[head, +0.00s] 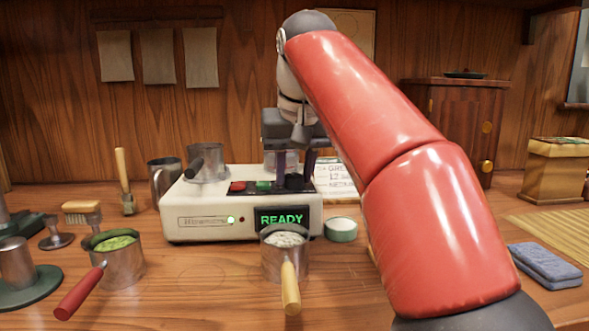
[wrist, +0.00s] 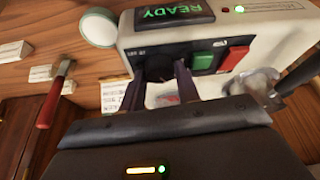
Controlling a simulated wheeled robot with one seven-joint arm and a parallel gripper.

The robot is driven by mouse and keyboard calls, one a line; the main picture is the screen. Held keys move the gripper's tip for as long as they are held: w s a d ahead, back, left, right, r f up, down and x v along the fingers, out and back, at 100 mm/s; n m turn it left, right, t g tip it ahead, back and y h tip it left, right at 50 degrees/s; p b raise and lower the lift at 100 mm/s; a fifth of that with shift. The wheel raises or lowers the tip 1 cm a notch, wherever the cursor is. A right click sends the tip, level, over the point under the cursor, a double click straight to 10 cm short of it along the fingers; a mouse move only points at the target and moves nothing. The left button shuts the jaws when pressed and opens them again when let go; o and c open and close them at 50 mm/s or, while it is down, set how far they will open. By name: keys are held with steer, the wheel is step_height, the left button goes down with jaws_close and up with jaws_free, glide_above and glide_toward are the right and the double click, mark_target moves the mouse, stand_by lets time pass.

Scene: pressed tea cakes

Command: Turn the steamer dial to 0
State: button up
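The steamer (head: 190,222) is a cream box on the table with a green READY display (head: 281,219), lit in the wrist view too (wrist: 175,12). On its top panel are a red button (head: 237,187), a green button (head: 263,186) and a black dial (head: 295,182). My gripper (head: 295,170) points down over the dial. In the wrist view its two dark fingers (wrist: 161,82) stand on either side of the dial (wrist: 160,66). The fingers look apart, and I cannot tell whether they touch it. The dial's pointer and setting are too dark to read.
A metal cup with a yellow handle (head: 285,258) stands before the steamer. A green-filled cup with a red handle (head: 122,262) is at left. A metal cup (head: 206,160) sits on the steamer. A small white-topped tin (head: 341,229) stands beside it. A blue cloth (head: 545,265) lies right.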

steer(key=shift+c, duration=1)
steer(key=shift+d+r+n+p, duration=0.1)
steer(key=shift+n+p, duration=0.2)
steer(key=shift+r+n+y+p, duration=0.1)
steer(key=shift+n+y+p, duration=0.4)
steer(key=shift+n+p, duration=0.35)
steer(key=n+g+p, duration=0.1)
steer(key=n, duration=0.1)
steer(key=shift+d+n+y+p, duration=0.1)
steer(key=shift+n+y+p, duration=0.2)
steer(key=shift+n+y, duration=0.1)
steer(key=n+y, duration=0.1)
steer(key=n, duration=0.2)
steer(key=shift+w+n+g, duration=0.15)
steer(key=shift+n+g, duration=0.1)
steer(key=shift+g, duration=0.15)
steer(key=shift+n+g+y, duration=0.4)
steer(key=shift+n+g, duration=0.1)
steer(key=shift+n, duration=1.1)
